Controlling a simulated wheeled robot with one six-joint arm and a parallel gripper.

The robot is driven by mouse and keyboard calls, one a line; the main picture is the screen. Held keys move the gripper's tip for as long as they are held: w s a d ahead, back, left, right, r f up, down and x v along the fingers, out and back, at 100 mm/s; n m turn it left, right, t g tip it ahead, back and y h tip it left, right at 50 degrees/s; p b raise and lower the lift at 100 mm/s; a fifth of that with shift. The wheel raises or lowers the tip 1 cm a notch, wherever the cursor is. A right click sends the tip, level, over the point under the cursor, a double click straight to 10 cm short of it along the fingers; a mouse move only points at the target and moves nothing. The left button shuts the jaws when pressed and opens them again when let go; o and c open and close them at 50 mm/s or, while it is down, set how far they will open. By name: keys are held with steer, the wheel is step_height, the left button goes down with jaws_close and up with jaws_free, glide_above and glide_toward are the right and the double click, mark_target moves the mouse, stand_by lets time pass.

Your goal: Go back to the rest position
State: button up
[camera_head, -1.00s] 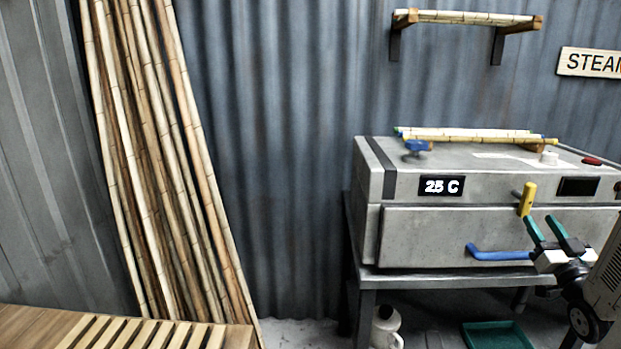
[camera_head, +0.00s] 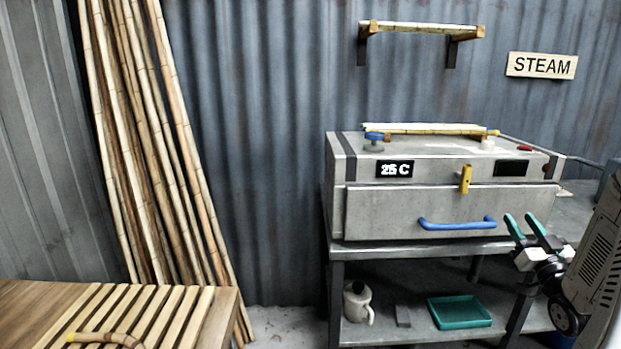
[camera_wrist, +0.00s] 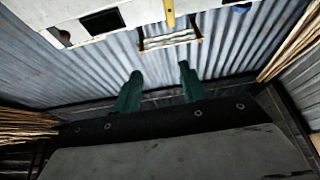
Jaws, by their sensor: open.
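My gripper (camera_head: 524,223) is at the right of the head view, with its two green fingers apart and nothing between them.
The steam box has a yellow lever (camera_head: 466,180) and stands on a metal table (camera_head: 337,270). Below are a white jug (camera_head: 357,303) and a green tray (camera_head: 460,312). Bamboo poles (camera_head: 150,140) lean at left. A slatted bench (camera_head: 215,318) holds a bent rattan piece (camera_head: 105,338).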

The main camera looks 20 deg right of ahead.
steer(key=d+f+m+g+h, duration=0.2)
steer(key=d+f+g, duration=0.2)
steer(key=f+g, duration=0.55)
steer(key=s+a+f+m+g+y, duration=0.1)
steer(key=s+a+f+g, duration=0.3)
steer(key=g, duration=0.2)
steer(key=s+a+r+n+g+y, duration=0.1)
steer(key=s+a+r, duration=0.4)
steer(key=a, duration=0.7)
steer(key=s+a+r+n+g+y, duration=0.2)
steer(key=s+a+r, duration=0.3)
steer(key=a, duration=0.7)
steer(key=s+a+r+n+g+y, duration=0.2)
steer(key=s+a+r, duration=0.3)
steer(key=a, duration=0.8)
steer(key=shift+s+r+y, duration=0.35)
steer(key=shift+r+y, duration=0.15)
steer(key=shift+r, duration=0.1)
